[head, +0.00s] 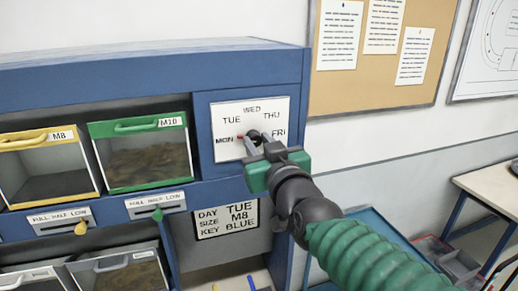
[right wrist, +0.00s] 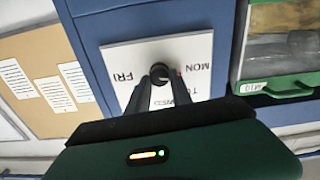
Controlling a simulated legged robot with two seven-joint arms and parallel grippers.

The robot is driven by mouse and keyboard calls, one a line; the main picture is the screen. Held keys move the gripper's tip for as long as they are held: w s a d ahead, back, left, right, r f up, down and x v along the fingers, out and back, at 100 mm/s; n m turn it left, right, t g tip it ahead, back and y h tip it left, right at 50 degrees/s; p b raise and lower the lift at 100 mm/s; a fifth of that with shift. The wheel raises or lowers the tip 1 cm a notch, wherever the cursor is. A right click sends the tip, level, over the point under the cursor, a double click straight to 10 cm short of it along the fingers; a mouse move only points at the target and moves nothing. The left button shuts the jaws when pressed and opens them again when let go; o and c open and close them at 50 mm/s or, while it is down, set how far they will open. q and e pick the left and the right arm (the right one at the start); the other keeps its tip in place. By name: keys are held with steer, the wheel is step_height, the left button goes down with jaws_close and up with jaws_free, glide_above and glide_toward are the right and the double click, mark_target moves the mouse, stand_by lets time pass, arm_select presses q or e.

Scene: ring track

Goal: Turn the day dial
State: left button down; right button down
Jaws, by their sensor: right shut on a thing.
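The day dial (head: 228,153) is a white square plate on the blue cabinet, lettered MON, TUE, WED, THU and FRI. It also shows upside down in the right wrist view (right wrist: 122,62). A small red mark (head: 240,137) shows at its centre, on the side toward MON. My right gripper (head: 256,139) reaches the plate's middle and is shut on the dark dial knob (right wrist: 160,72), which the fingers partly hide. A card (head: 227,216) below reads DAY TUE, SIZE M8, KEY BLUE. My left gripper is out of view.
Left of the dial are a green-framed bin (head: 145,125) marked M10 and a yellow-framed bin (head: 38,140) marked M8, with slider knobs beneath. An open compartment (head: 232,247) lies under the card. A table (head: 490,190) stands at the right.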

steer(key=m+b, duration=0.1)
steer(key=m, duration=0.2)
steer(key=shift+f+b, duration=0.35)
steer(key=shift+f, duration=0.05)
steer(key=shift+m+b, duration=0.6)
steer(key=shift+m, duration=1.3)
steer(key=c, duration=1.4)
jaws_free()
steer(key=shift+w, duration=0.1)
steer(key=shift+o, duration=1.3)
steer(key=shift+w+a, duration=0.1)
steer(key=shift+w, duration=0.1)
steer(key=shift+w+a, duration=0.1)
steer(key=shift+w, duration=0.15)
steer(key=shift+s+r, duration=0.1)
steer(key=shift+s, duration=0.05)
